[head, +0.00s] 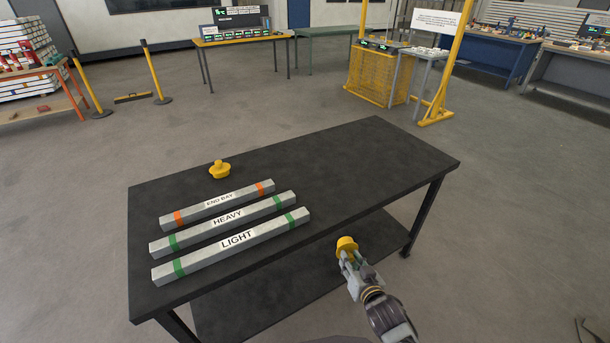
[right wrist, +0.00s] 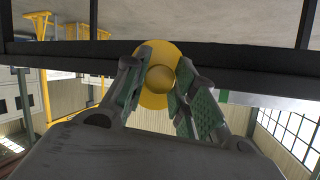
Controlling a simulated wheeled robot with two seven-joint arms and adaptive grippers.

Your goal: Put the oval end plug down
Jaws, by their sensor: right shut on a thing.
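My right gripper (head: 348,257) is shut on a yellow end plug (head: 346,243), beside the front edge of the dark table (head: 350,160). In the right wrist view the plug (right wrist: 160,102) shows a wide yellow flange and a rounded middle between the two green-padded fingers (right wrist: 160,84). The fingers hide part of it, and I cannot tell for sure whether its outline is oval. A second yellow plug (head: 219,170) with a knob on top stands on the table at the back left. My left gripper is not in view.
Three grey bars labelled END BAY (head: 220,202), HEAVY (head: 227,218) and LIGHT (head: 237,240) lie side by side on the table's left part. The table's right part is clear. A lower shelf (head: 290,290) lies under the tabletop.

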